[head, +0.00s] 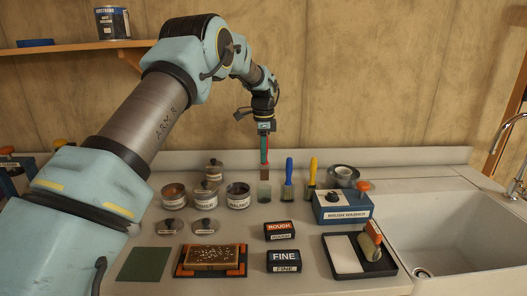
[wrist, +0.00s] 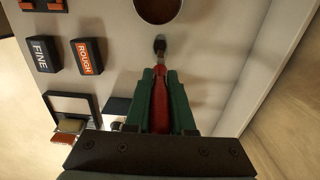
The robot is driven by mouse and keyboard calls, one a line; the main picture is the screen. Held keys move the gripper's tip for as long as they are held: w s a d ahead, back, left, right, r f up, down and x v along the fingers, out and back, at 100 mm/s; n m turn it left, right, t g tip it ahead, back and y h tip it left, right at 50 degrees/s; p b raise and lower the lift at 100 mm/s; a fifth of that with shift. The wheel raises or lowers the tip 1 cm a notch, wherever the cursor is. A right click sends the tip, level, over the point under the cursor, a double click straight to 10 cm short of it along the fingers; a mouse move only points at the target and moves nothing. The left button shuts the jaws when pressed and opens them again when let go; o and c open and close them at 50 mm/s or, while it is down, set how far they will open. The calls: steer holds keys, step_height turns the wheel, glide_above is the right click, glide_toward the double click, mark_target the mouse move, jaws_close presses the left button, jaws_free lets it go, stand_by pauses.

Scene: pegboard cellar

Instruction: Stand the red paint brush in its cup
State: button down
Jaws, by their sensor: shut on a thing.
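My gripper (head: 265,140) is shut on the red paint brush (head: 265,156) and holds it upright, bristles down. In the wrist view the red handle (wrist: 160,104) sits between the green fingers (wrist: 160,92), with the dark bristle tip (wrist: 160,44) beyond them. The greenish cup (head: 264,191) stands on the counter; in the head view the bristles show just above its rim. Whether the brush is straight over the cup or behind it, I cannot tell. I cannot make out the cup in the wrist view.
A blue brush (head: 289,170) and a yellow brush (head: 312,170) stand in cups close on the right. The walnut jar (head: 238,196) and other jars stand close on the left. A blue box (head: 342,208) and the sink (head: 445,235) are further right. Sanding blocks (head: 283,261) lie in front.

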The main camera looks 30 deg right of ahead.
mark_target(263, 168)
steer(key=shift+f+b, duration=1.8)
steer(key=shift+f, duration=2)
steer(key=c, duration=0.7)
jaws_free()
steer(key=shift+r, duration=0.1)
step_height(263, 168, up, 11)
steer(key=b, duration=0.3)
steer(key=shift+f, duration=0.2)
